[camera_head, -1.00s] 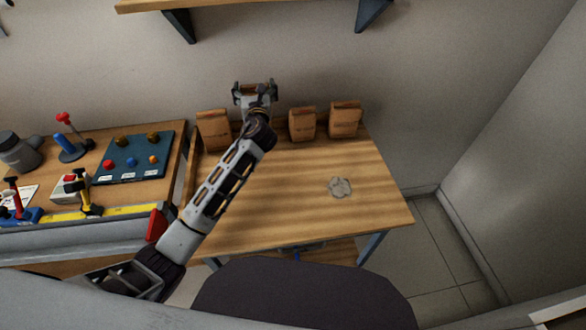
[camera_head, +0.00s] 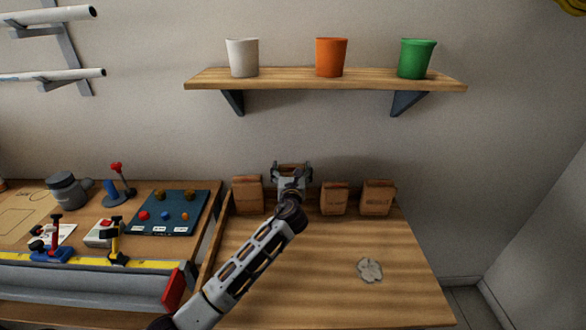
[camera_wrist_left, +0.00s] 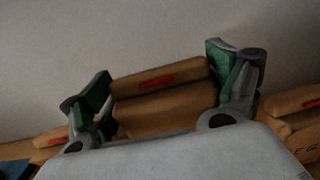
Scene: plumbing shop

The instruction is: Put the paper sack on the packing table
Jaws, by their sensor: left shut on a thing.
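My left gripper (camera_head: 291,170) is at the back of the wooden table (camera_head: 320,275), among a row of brown paper sacks. In the left wrist view its two green-padded fingers (camera_wrist_left: 160,78) are shut on a paper sack (camera_wrist_left: 165,108) with a folded top and a red mark. In the head view the gripper and arm mostly hide this sack. One other sack (camera_head: 247,196) stands to its left, and two more, a nearer one (camera_head: 334,199) and a farther one (camera_head: 377,198), stand to its right. I cannot tell whether the held sack touches the table. My right gripper is not in view.
A wall shelf (camera_head: 320,81) above carries white (camera_head: 243,58), orange (camera_head: 330,57) and green (camera_head: 415,59) pots.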

